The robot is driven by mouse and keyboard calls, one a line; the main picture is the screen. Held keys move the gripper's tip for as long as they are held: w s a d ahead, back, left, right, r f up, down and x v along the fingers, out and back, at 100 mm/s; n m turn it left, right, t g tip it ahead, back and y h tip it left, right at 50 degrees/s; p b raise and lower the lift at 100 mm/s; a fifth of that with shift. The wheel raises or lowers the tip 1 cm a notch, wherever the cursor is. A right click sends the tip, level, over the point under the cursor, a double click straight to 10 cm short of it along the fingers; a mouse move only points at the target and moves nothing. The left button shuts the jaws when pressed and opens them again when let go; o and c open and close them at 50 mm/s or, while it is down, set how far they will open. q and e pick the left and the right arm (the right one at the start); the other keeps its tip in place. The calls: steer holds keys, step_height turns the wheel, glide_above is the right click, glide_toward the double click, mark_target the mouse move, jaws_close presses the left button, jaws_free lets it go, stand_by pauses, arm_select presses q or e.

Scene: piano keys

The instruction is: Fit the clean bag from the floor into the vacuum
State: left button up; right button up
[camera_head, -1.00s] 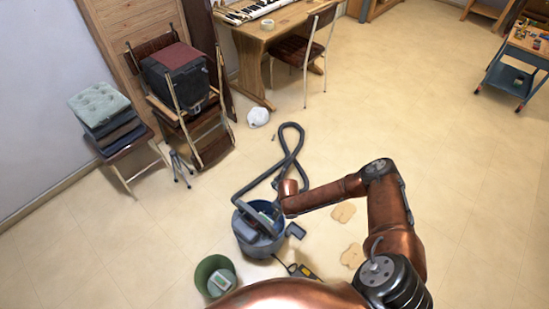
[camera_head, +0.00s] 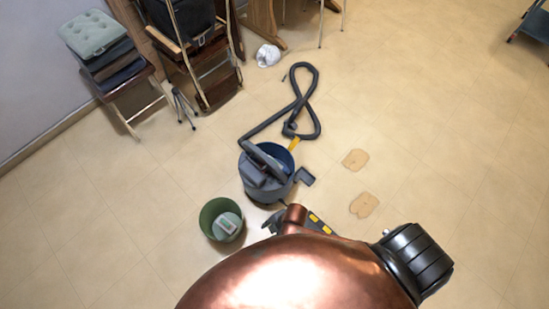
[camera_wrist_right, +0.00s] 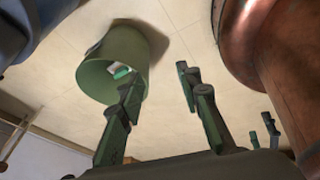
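The vacuum (camera_head: 266,180) stands on the floor with its round blue tub open at the top. Two flat tan pieces, one (camera_head: 355,159) behind the other (camera_head: 363,204), lie apart on the floor to its right; I cannot tell which is the clean bag. My right gripper (camera_head: 272,221) is just right of the green bin (camera_head: 212,232) and in front of the vacuum. In the right wrist view its fingers (camera_wrist_right: 162,105) are apart with nothing between them. Small finger parts (camera_wrist_right: 262,132) at that view's right may be my left gripper; the head view does not show it.
The bin holds a pale boxy item (camera_head: 228,223). A black and yellow object (camera_head: 320,222) lies in front of the vacuum. The black hose (camera_head: 314,90) loops behind it, with a white crumpled thing (camera_head: 268,55) farther back.

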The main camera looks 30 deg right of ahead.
arm_select(q)
steer(key=w+r+b, duration=0.1)
steer(key=b, duration=0.1)
steer(key=r+b, duration=0.2)
steer(key=w+r+b, duration=0.1)
steer(key=r+b, duration=0.1)
steer(key=shift+w+d, duration=0.3)
steer(key=shift+d, duration=0.1)
arm_select(e)
steer(key=s+d+f+m+g+h, duration=0.1)
steer(key=s+d+f+m, duration=0.3)
steer(key=s+d+m, duration=0.4)
steer(key=s+d+f+m+g+h, duration=0.1)
steer(key=s+d+f+m+h, duration=0.1)
steer(key=s+d+f+m, duration=0.3)
steer(key=s+d+m, duration=0.4)
steer(key=s+d, duration=0.1)
steer(key=s, duration=0.2)
steer(key=shift+s+h, duration=0.3)
steer(key=shift+h, duration=0.1)
arm_select(q)
steer(key=shift+c, duration=0.6)
arm_select(e)
steer(key=shift+f, duration=0.1)
